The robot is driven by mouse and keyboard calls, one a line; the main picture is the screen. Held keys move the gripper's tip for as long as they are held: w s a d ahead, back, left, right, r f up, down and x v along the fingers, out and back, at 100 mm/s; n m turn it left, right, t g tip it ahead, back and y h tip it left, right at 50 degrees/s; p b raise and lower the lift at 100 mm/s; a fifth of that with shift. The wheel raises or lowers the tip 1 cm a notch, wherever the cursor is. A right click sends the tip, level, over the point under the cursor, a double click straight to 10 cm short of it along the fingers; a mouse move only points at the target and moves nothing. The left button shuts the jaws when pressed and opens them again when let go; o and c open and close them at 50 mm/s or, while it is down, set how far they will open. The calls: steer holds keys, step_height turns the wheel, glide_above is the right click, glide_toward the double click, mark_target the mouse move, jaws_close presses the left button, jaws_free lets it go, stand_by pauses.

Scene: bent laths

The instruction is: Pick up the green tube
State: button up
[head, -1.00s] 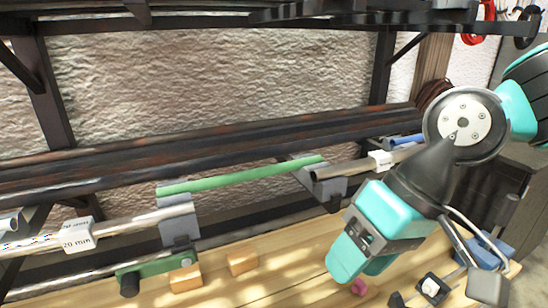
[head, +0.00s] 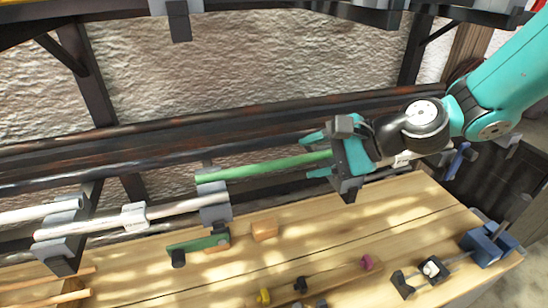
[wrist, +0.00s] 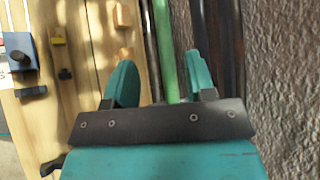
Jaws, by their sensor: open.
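The green tube (head: 255,168) is a thin straight rod lying nearly level in front of the dark rack pipes. Its left end rests on a grey bracket (head: 214,207). My gripper (head: 316,156) is at the tube's right end, fingers pointing left and apart. In the wrist view the green tube (wrist: 164,45) runs between the two teal fingers of my gripper (wrist: 160,72), nearer the right one, with gaps on both sides. The gripper hides the tube's right end and any support there.
Metal pipes (head: 100,226) with a white label lie to the left on brackets. Dark pipes (head: 60,173) run behind the tube. The wooden bench (head: 400,217) below holds small blocks, a green clamp (head: 198,243) and a blue vise (head: 485,243). Shelf beams hang above.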

mark_target(277, 164)
steer(key=p+x, duration=0.1)
steer(key=x, duration=0.1)
steer(key=p+x, duration=0.1)
steer(key=x, duration=0.1)
steer(key=p+x, duration=0.1)
steer(key=x, duration=0.1)
steer(key=shift+w+a+r, duration=0.15)
steer(key=shift+a+r, duration=0.05)
steer(key=shift+a, duration=0.15)
steer(key=shift+a+f, duration=0.15)
steer(key=shift+f, duration=0.05)
jaws_close()
